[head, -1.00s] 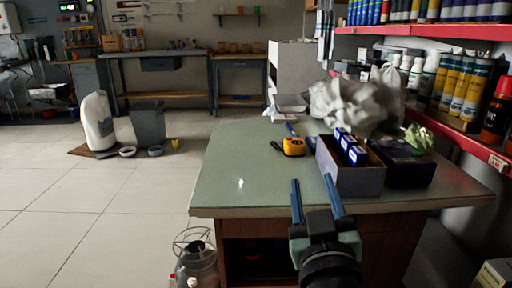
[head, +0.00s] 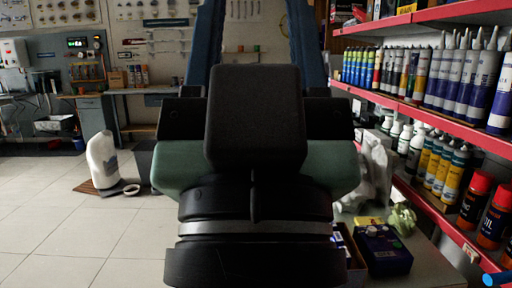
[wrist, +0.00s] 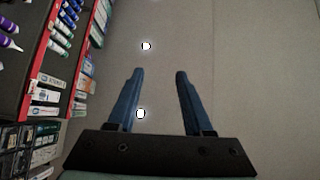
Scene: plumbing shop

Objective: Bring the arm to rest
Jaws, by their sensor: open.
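My gripper (wrist: 157,75) is open and empty. In the wrist view its two blue fingers stand apart with only a plain pale surface and two bright spots behind them. In the head view my gripper (head: 248,45) is raised close to the camera, its fingers rising on either side of a dark wrist block. It touches nothing that I can see. My arm hides most of the counter.
A counter (head: 430,262) shows at lower right with a dark box (head: 384,250) and a crumpled green item (head: 402,219). Red shelves (head: 440,195) with bottles and tubes line the right side.

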